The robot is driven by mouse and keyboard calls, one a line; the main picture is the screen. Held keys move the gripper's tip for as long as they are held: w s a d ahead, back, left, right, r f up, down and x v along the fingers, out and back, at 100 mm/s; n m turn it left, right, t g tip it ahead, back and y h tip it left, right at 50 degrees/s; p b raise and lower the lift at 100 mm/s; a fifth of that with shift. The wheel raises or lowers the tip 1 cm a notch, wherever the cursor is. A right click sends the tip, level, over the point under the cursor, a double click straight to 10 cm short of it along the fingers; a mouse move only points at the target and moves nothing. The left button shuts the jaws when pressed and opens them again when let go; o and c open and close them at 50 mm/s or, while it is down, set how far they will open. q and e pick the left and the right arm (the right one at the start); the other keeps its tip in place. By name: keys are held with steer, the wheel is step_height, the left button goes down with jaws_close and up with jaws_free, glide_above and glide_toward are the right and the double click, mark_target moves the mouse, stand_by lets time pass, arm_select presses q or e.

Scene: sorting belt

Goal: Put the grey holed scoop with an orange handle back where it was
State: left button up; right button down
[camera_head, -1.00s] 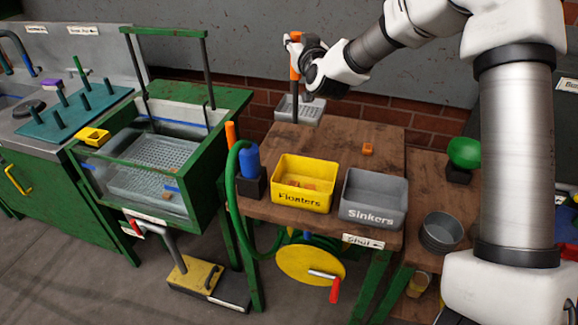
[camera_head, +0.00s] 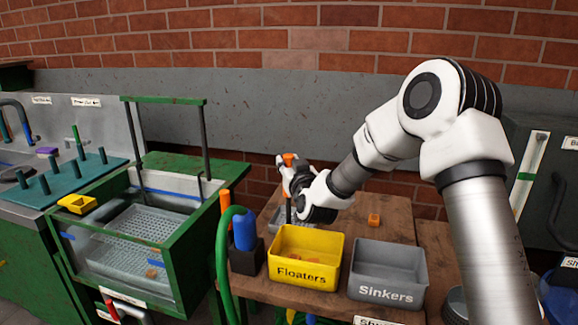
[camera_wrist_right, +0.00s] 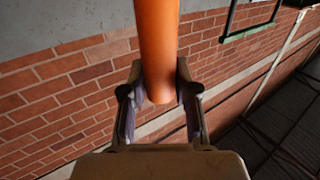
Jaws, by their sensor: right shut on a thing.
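My right gripper (camera_head: 287,176) is shut on the orange handle (camera_head: 289,158) of the scoop, behind the yellow bin in the head view. The handle (camera_wrist_right: 158,45) also stands between the fingers in the right wrist view (camera_wrist_right: 158,105). The scoop's dark shaft (camera_head: 288,211) runs down below the gripper. Its grey holed pan is mostly hidden behind the yellow bin and gripper, so I cannot tell if it touches the table. My left gripper is not in view.
A yellow Floaters bin (camera_head: 305,280) and grey Sinkers bin (camera_head: 386,293) stand on the wooden table (camera_head: 400,228). A small orange block (camera_head: 374,219) lies behind them. A glass-sided water tank (camera_head: 110,262) stands left. A blue-handled tool (camera_head: 243,232) is in a black holder.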

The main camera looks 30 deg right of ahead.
steer(key=shift+w, duration=0.15)
steer(key=shift+f, duration=0.2)
steer(key=c, duration=0.9)
jaws_free()
steer(key=shift+r, duration=0.1)
steer(key=shift+s, duration=0.2)
steer(key=b+v, duration=0.2)
steer(key=v, duration=0.9)
steer(key=shift+s+a+r, duration=0.15)
steer(key=shift+s, duration=0.2)
